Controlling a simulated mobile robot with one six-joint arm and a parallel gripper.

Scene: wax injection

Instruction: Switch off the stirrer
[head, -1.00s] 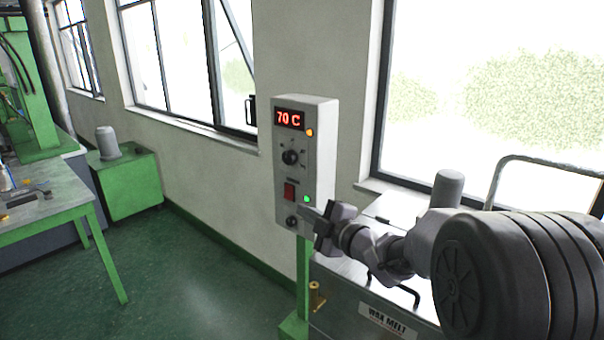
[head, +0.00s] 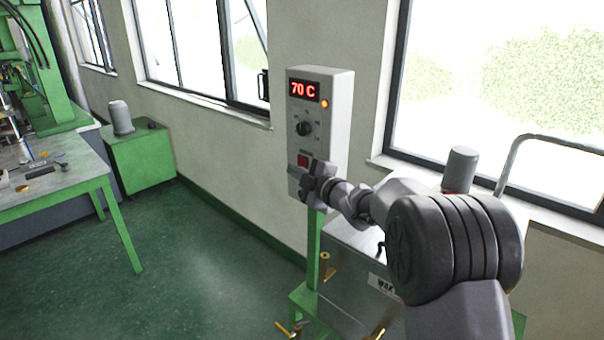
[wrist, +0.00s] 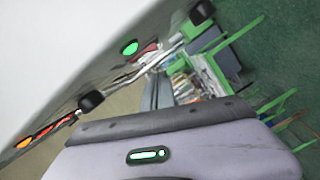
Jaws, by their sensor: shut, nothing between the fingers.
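A grey control box (head: 335,105) on a green post carries a red "70 C" display (head: 304,90), an orange lamp (head: 324,104), a dark dial (head: 304,128) and a red switch (head: 303,160). My gripper (head: 308,182) is shut and empty, at the box front just below and right of the red switch. I cannot tell whether it touches. It hides the lower part of the panel in the head view. The wrist view shows a lit green lamp (wrist: 129,47) on the panel and the dial (wrist: 90,100) edge-on.
A metal wax tank (head: 350,255) stands below right of the box, with a grey cylinder (head: 461,170) on top and a bent rail behind. Brass fittings (head: 325,265) stick out low in front. A green table (head: 60,180) is at left; the floor between is clear.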

